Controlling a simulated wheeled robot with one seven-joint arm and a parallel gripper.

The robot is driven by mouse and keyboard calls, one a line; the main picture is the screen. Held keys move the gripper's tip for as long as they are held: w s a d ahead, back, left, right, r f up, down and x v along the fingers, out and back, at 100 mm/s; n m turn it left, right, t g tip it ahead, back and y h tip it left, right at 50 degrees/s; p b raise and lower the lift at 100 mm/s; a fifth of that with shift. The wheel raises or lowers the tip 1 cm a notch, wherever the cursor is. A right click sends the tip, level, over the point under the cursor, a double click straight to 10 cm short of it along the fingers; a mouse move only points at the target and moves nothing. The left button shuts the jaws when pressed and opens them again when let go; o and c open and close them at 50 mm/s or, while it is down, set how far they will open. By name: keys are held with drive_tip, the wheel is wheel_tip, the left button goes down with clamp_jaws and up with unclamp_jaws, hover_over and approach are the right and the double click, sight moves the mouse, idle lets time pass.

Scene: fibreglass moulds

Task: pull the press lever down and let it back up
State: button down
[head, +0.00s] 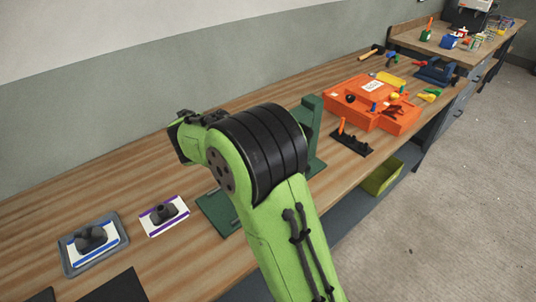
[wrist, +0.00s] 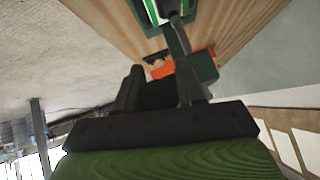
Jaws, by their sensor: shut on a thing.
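The green press stands on the wooden bench. Its column (head: 313,117) and part of its base plate (head: 218,212) show in the head view; my arm hides its middle. In the wrist view, green parts of the press (wrist: 203,67) lie beyond the fingers. My gripper (wrist: 158,78) has a dark thing (wrist: 157,96) between its two black fingers and is shut on it; it looks like the press lever's grip. The rest of the lever cannot be made out clearly, and the head view hides the fingers.
Left of the press lie a purple-edged card (head: 179,208) with a dark part and a grey tray (head: 68,262) with another. An orange case (head: 345,116) and a black stand (head: 364,148) are to the right. A wall runs behind the bench.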

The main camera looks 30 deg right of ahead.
drive_tip(key=shift+a+f+h+b, duration=0.2)
drive_tip(key=shift+f+h+b, duration=1.1)
drive_tip(key=shift+f+b, duration=1)
drive_tip(key=shift+r, duration=0.15)
drive_tip(key=c, duration=0.8)
unclamp_jaws()
drive_tip(key=shift+r, duration=0.1)
drive_tip(key=shift+d+r, duration=0.1)
drive_tip(key=p+v, duration=0.1)
drive_tip(key=v, duration=0.4)
drive_tip(key=p+v, duration=0.2)
drive_tip(key=v, duration=0.3)
drive_tip(key=p+v, duration=0.1)
drive_tip(key=v, duration=0.5)
drive_tip(key=shift+s, duration=0.25)
